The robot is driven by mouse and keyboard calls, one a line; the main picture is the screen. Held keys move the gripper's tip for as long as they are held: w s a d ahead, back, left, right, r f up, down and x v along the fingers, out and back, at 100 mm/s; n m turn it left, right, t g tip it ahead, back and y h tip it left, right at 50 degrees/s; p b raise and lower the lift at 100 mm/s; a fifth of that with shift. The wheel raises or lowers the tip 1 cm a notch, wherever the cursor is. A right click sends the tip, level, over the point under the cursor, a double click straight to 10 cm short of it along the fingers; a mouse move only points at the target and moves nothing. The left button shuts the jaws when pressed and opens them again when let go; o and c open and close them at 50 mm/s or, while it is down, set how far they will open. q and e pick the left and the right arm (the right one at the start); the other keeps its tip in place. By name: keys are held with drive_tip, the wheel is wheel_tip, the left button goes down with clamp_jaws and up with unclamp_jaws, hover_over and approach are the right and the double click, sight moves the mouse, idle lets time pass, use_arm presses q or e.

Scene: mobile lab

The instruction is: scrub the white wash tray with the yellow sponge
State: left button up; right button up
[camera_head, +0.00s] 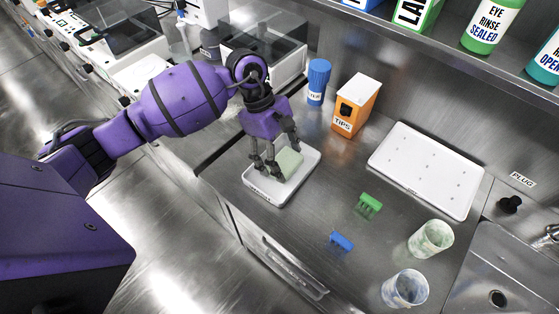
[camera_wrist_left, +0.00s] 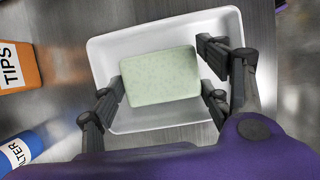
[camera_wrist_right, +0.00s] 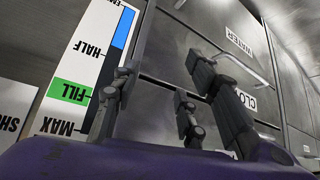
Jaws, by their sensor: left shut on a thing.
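The white wash tray (camera_head: 298,190) lies on the steel counter, left of the middle in the head view. It also shows in the left wrist view (camera_wrist_left: 120,48). The sponge (camera_head: 290,160) looks pale green rather than yellow and is a rounded block, inside the tray's outline. My left gripper (camera_head: 273,170) points down over the tray, shut on the sponge, with fingers on both sides of it in the left wrist view (camera_wrist_left: 160,76). Whether the sponge touches the tray floor is unclear. My right gripper (camera_wrist_right: 155,88) is open and empty, seen only in the right wrist view.
An orange tips box (camera_head: 358,108) and blue filter bottle (camera_head: 317,82) stand behind the tray. To the right are a white pegged board (camera_head: 425,168), green (camera_head: 369,205) and blue (camera_head: 341,241) clips, two cups (camera_head: 431,240) (camera_head: 405,288), and a sink (camera_head: 510,270). Drawers (camera_wrist_right: 200,50) face my right gripper.

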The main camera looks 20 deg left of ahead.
use_arm(q)
drive_tip(key=shift+w+d+f, duration=0.1)
drive_tip(key=shift+w+f, duration=0.1)
drive_tip(key=shift+w, duration=0.15)
use_arm(e)
drive_tip(key=shift+s+f, duration=0.4)
drive_tip(key=shift+f, duration=0.05)
use_arm(q)
drive_tip(key=shift+s, duration=0.1)
use_arm(e)
drive_tip(key=shift+r, duration=0.1)
